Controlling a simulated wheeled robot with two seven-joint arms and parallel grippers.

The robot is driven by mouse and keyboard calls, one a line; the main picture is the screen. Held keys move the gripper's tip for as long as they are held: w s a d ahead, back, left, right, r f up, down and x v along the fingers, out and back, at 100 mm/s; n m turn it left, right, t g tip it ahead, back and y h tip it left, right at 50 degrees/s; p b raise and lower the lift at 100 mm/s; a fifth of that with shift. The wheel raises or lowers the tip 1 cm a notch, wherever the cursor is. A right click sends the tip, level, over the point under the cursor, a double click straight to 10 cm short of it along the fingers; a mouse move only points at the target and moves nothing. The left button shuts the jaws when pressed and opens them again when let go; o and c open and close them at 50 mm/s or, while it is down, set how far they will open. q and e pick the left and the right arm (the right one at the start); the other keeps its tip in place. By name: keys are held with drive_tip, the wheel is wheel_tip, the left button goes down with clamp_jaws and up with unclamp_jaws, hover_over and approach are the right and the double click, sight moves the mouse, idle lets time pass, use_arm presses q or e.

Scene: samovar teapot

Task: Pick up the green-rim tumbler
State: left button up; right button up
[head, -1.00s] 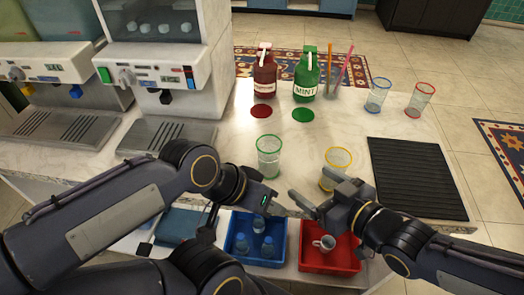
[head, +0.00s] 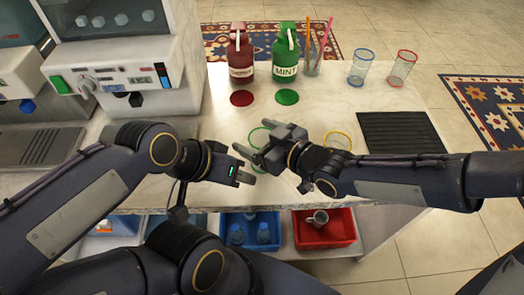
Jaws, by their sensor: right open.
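The green-rim tumbler (head: 257,134) stands on the marble counter, mostly hidden behind my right gripper; only part of its green rim shows clearly. My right gripper (head: 246,150) points left with its fingers apart, over or in front of the tumbler. I cannot tell whether it touches the glass. My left gripper (head: 250,174) is just below it in the head view, near the counter's front edge, and holds nothing that I can see. Its jaw opening is unclear.
A yellow-rim tumbler (head: 338,141) stands right, partly behind my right arm. Blue-rim (head: 361,67) and red-rim (head: 402,68) tumblers stand farther back. Red (head: 241,58) and green (head: 286,60) bottles stand behind coasters. A black mat (head: 400,133) lies right. Blue (head: 250,242) and red (head: 325,238) bins sit below.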

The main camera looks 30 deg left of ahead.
drive_tip(key=shift+a, duration=0.2)
drive_tip(key=c, duration=1.3)
